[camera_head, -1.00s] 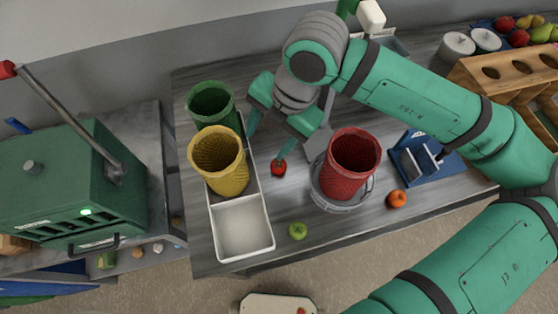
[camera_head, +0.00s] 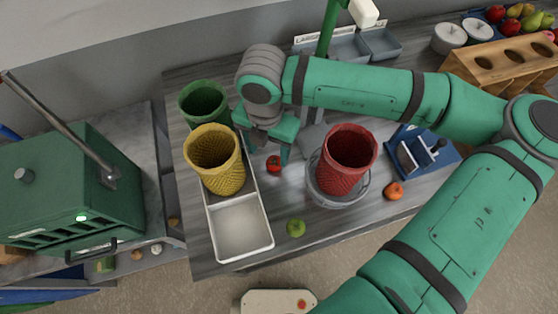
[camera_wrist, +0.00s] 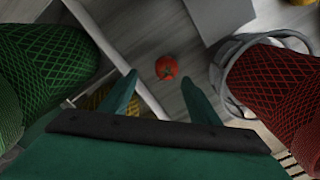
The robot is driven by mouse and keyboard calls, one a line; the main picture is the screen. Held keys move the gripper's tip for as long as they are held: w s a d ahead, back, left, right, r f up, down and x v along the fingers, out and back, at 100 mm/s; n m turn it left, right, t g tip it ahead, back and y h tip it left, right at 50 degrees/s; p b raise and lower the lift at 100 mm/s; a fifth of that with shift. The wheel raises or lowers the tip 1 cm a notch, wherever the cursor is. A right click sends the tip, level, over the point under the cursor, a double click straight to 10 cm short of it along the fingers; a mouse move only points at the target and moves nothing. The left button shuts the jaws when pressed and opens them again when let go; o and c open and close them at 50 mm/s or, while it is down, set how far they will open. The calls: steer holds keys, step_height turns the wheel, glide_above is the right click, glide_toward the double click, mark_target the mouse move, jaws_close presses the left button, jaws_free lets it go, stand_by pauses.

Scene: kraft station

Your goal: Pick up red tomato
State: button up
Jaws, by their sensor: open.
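The red tomato (camera_head: 273,164) lies on the grey wooden table, between the yellow basket and the red basket. In the wrist view the tomato (camera_wrist: 166,68) shows whole, with its stem, a little beyond the fingertips and between their lines. My gripper (camera_wrist: 160,90) is open and empty, with one finger on each side of the picture's middle. In the head view my gripper (camera_head: 265,155) hangs over the table close to the tomato, with one fingertip just to its right. I cannot tell the exact height gap.
The yellow basket (camera_head: 214,160) and green basket (camera_head: 206,105) stand left, by a white tray (camera_head: 240,228). The red basket (camera_head: 347,158) stands in a grey round holder to the right. A green apple (camera_head: 296,228) and an orange fruit (camera_head: 394,190) lie near the front edge.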

mark_target(274, 160)
steer(key=f, duration=0.1)
steer(key=d+f, duration=0.1)
steer(key=f, duration=0.3)
steer(key=shift+w+d, duration=0.2)
steer(key=shift+w, duration=0.15)
steer(key=shift+s+d, duration=0.1)
steer(key=shift+d, duration=0.15)
steer(key=shift+s+a, duration=0.1)
steer(key=shift+a, duration=0.4)
steer(key=c, duration=1)
steer(key=shift+c, duration=0.7)
steer(key=shift+d, duration=0.15)
